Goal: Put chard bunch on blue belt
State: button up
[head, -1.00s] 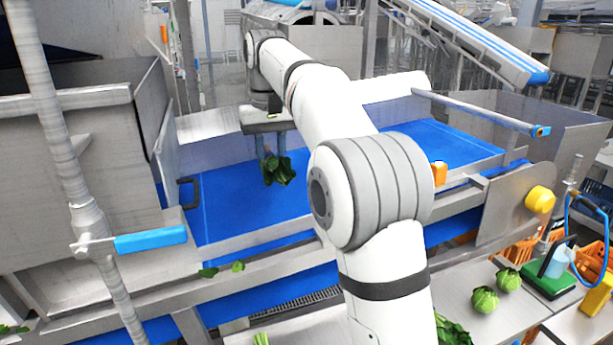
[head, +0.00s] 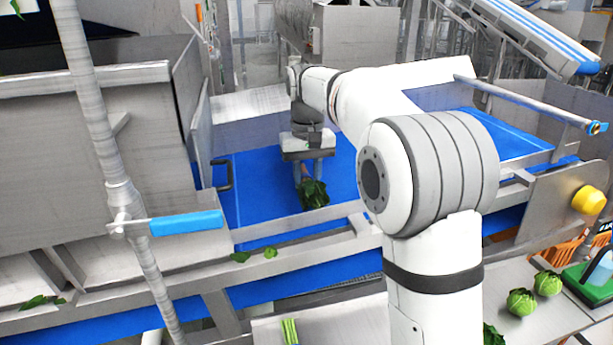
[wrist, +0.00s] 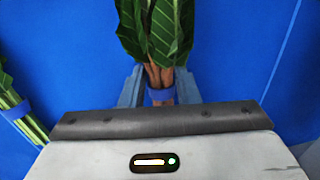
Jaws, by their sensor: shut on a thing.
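My gripper (head: 309,172) is shut on the stems of a chard bunch (head: 314,193), with dark green leaves and reddish-brown stems in a blue band. In the wrist view the bunch (wrist: 155,32) points away from my gripper (wrist: 160,92), its banded stems between the two fingers. The blue belt (head: 250,185) lies below it and fills the wrist view's background (wrist: 240,50). I cannot tell whether the leaves touch the belt. A second banded bunch with pale green stems (wrist: 22,112) lies on the belt at the left of the wrist view.
A metal rail (head: 190,285) with a few loose leaves (head: 255,254) runs along the belt's near side. A steel hopper wall (head: 200,110) and a black handle (head: 222,174) stand left of the belt. Green heads (head: 535,292) sit on the bench at the right.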

aim_at(307, 178)
jog(key=o, duration=1)
notch_tip(307, 178, up, 12)
jog(key=s+d+f+m+t, duration=0.1)
jog(key=s+d+f, duration=0.1)
jog(key=s+d, duration=0.35)
jog(key=s+d+f+t, duration=0.1)
jog(key=s+d+f, duration=0.1)
jog(key=s, duration=0.6)
jog(key=shift+m+t, duration=0.5)
jog(key=shift+t, duration=0.4)
jog(key=s+d+f, duration=0.1)
jog(key=s+f, duration=0.4)
jog(key=s+d+f, duration=0.2)
jog(key=s+f, duration=0.3)
jog(key=s, duration=0.1)
jog(key=s+d+f, duration=0.1)
jog(key=s+f, duration=0.4)
jog(key=shift+s+d+f, duration=0.15)
jog(key=shift+s+f, duration=0.1)
jog(key=shift+f, duration=0.05)
